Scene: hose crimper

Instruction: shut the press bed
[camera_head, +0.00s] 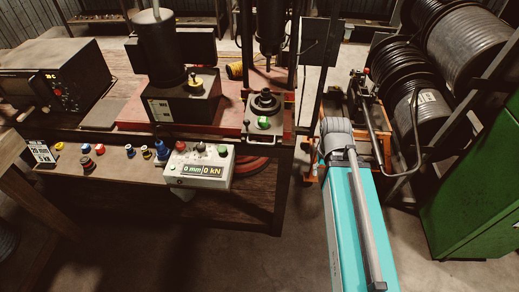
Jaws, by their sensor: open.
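My gripper is not in view; only my teal body and grey arm links show, to the right of the bench.
A control box (200,183) reading "0 mm/0 kN" hangs at the bench front. Small coloured fittings lie left of it. A dark motor unit (179,98) stands left of the bed. Hose reels (424,105) and a green cabinet (478,190) stand right. The floor before the bench is clear.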

